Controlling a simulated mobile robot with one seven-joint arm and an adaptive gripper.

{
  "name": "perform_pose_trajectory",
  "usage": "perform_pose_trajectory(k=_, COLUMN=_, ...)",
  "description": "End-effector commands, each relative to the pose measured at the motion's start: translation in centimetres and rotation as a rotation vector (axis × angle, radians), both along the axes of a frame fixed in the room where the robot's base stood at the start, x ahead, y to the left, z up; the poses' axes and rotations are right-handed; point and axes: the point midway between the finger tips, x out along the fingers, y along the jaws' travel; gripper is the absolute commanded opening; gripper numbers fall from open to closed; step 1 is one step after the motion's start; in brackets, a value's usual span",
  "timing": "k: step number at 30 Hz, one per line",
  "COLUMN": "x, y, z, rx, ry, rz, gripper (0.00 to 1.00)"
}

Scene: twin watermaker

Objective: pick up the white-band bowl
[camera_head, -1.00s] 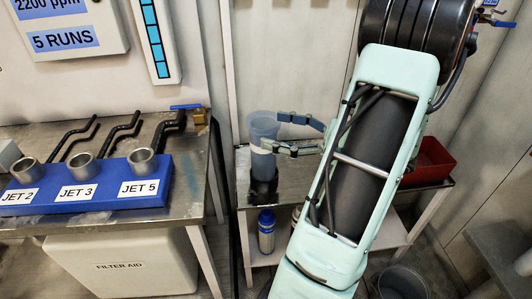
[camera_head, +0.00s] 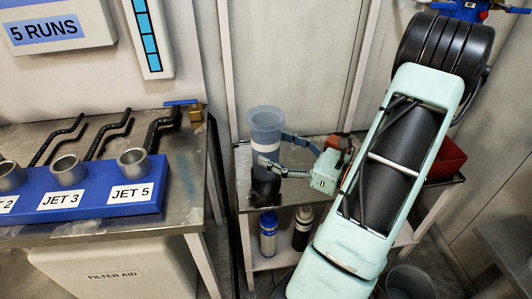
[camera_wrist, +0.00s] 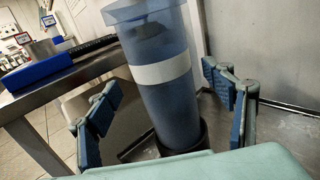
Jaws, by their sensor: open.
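The white-band bowl (camera_head: 266,128) is a tall translucent blue vessel with a white band around it. It stands in a black holder (camera_head: 265,186) on the small metal table, and its lower part is hidden by my gripper and the holder. My gripper (camera_head: 273,150) is open, with its fingers reaching left toward the vessel. In the wrist view the vessel (camera_wrist: 160,100) leans slightly in the picture and sits between the two blue-padded fingers, with a gap visible on both sides. Its base sits inside the black holder (camera_wrist: 188,138).
A blue block (camera_head: 80,195) with labelled jet cups stands on the left bench. A red bin (camera_head: 446,158) is on the small table behind my arm. Bottles (camera_head: 268,235) stand on the shelf below. A wall (camera_head: 290,60) is close behind the vessel.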

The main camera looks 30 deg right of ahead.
Motion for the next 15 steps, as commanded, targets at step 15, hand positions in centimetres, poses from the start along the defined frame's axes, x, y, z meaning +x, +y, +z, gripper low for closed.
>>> perform_pose_trajectory(k=15, x=3.9, y=1.3, z=0.7, rx=0.000, ry=0.000, rz=0.000, gripper=0.75)
